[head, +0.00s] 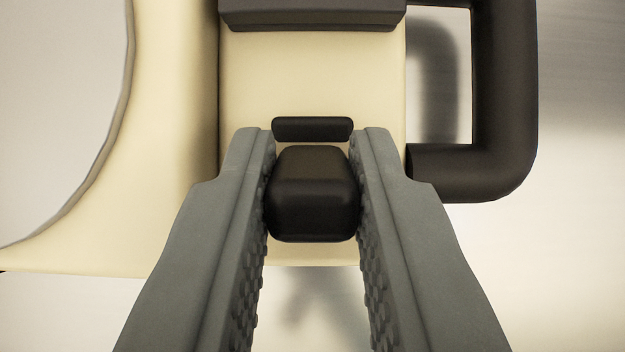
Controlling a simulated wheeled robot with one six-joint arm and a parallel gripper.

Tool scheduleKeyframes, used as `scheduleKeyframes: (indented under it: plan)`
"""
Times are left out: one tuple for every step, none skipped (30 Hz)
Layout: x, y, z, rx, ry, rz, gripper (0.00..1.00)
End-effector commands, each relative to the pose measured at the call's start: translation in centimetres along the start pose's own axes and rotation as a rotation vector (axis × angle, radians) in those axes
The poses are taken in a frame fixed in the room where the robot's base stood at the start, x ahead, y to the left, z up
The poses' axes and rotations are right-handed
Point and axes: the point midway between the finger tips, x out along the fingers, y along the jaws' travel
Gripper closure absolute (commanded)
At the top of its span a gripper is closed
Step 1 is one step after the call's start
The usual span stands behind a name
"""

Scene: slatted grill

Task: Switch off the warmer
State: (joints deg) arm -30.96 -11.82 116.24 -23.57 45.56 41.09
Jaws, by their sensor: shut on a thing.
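The warmer (310,80) is a cream-coloured appliance with a dark top piece (312,14) at the upper edge of the head view. A small black bar (312,129) lies on its cream face. Just below the bar in the picture is a black rounded block (313,195), which looks like a knob or lever. My gripper (318,165) has its two grey, studded fingers on either side of this block and is shut on it. Whether the block is in an on or off position cannot be told. Its underside is hidden.
A thick black handle (505,100) loops out from the right side of the cream body, close to my right finger. A curved cream part with a round opening (60,110) is at the left. Bare pale metal surface (580,250) lies at the lower right.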

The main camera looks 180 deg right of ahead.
Motion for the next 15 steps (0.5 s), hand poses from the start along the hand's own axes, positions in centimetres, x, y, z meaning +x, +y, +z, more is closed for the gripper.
scheduleKeyframes:
  plan:
    - [-0.04, -0.01, -0.04, 0.000, 0.001, 0.000, 1.00]
    - [-0.03, -0.01, -0.03, 0.000, 0.001, 0.000, 1.00]
    - [-0.03, -0.01, -0.04, 0.000, 0.000, -0.001, 1.00]
    - [-0.03, -0.01, -0.04, 0.000, 0.000, 0.000, 1.00]
    - [-0.03, -0.01, -0.04, 0.000, 0.000, 0.000, 1.00]
    - [-0.02, -0.01, -0.04, 0.000, 0.000, 0.000, 1.00]
    - [-0.03, -0.01, -0.04, 0.000, 0.000, 0.000, 0.76]
    - [-0.02, -0.01, -0.04, 0.000, 0.000, 0.000, 0.71]
    - [-0.02, -0.01, -0.04, 0.000, 0.000, 0.000, 0.71]
    - [-0.02, -0.01, -0.03, 0.000, 0.000, 0.000, 0.71]
    - [-0.01, -0.01, -0.03, 0.000, 0.000, 0.000, 0.71]
    - [-0.01, -0.01, -0.03, 0.000, -0.001, 0.000, 0.71]
    - [-0.01, 0.00, -0.03, 0.000, -0.001, 0.000, 0.71]
    - [0.00, 0.00, -0.02, 0.000, -0.001, 0.000, 0.71]
    - [-0.01, 0.00, -0.02, 0.000, -0.001, 0.000, 0.71]
